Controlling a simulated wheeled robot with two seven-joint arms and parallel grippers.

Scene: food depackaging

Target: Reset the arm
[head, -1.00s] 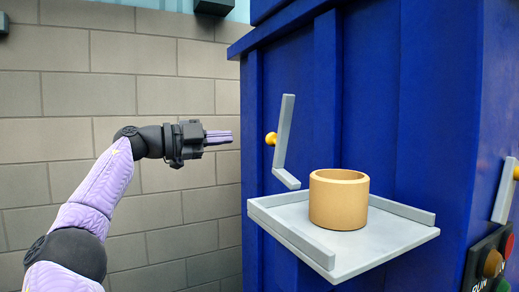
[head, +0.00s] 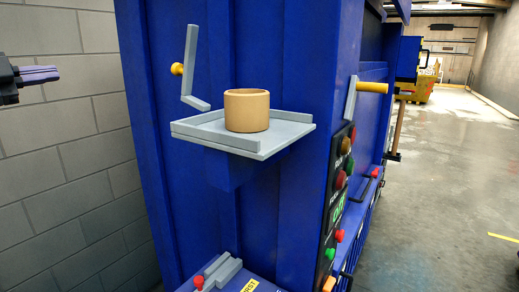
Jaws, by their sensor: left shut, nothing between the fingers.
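My left gripper (head: 38,75) shows at the left edge of the head view, in front of the grey block wall. Its fingers point right and are shut with nothing between them. It is apart from the blue machine (head: 270,200). Most of my left arm is out of the picture. My right gripper is not in view.
A grey tray (head: 190,130) juts from the blue machine and holds a tan cup-like container (head: 247,112). A bent grey lever (head: 190,70) is above it. A panel of coloured buttons (head: 340,195) is on the machine's right side. Open floor (head: 450,180) stretches to the right.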

